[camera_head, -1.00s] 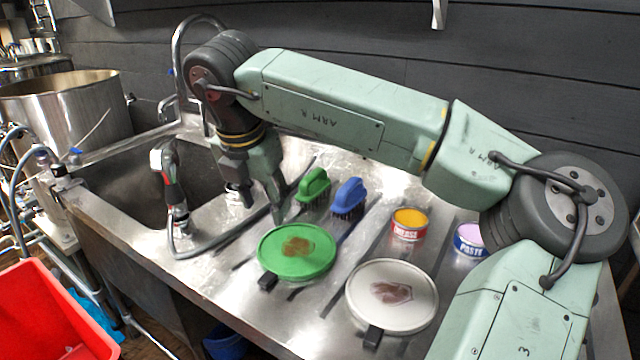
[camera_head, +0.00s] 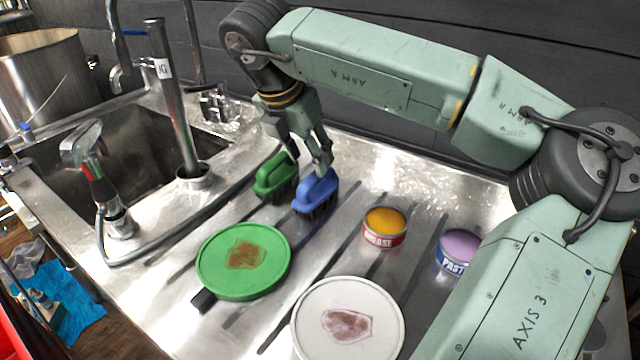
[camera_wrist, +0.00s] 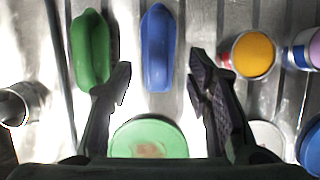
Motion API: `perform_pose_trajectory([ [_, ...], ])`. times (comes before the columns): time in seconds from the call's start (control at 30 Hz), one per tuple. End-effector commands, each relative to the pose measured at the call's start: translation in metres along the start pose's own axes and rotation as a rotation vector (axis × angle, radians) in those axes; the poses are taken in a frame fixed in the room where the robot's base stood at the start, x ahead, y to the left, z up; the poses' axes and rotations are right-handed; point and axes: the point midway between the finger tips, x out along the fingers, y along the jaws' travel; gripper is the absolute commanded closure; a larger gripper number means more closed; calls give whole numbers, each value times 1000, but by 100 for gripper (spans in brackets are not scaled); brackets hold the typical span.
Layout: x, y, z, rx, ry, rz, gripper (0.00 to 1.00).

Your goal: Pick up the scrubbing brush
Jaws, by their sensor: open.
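Two scrubbing brushes with dark bristles stand side by side on the steel drainboard, a green brush (camera_head: 275,176) and a blue brush (camera_head: 316,190) to its right. My gripper (camera_head: 309,165) is open and empty, close above the brushes at their far side. In the wrist view my gripper (camera_wrist: 160,80) has its fingers spread, with the blue brush (camera_wrist: 158,48) lined up between and beyond the tips. The green brush (camera_wrist: 90,50) lies by the left fingertip. I cannot tell whether a finger touches either brush.
A green round plate (camera_head: 225,270) and a white round plate (camera_head: 310,335), both stained brown, lie nearer. A grease tin (camera_head: 384,240) and a paste tin (camera_head: 447,268) stand to the right. The sink (camera_head: 70,185) with upright taps is at left. A wall stands behind.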

Motion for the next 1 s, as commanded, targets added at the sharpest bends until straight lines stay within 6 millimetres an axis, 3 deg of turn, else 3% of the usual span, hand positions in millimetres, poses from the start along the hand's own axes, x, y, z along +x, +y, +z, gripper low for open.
perform_pose_trajectory([
  [0.33, 33, 1, 0, -1, 2, 1, 55],
  [0.6, 70, 2, -1, -1, 2, 2, 55],
  [0.87, 75, 2, -1, -1, -1, 2, 55],
  [1.0, 75, 2, -1, -1, 0, 2, 63],
])
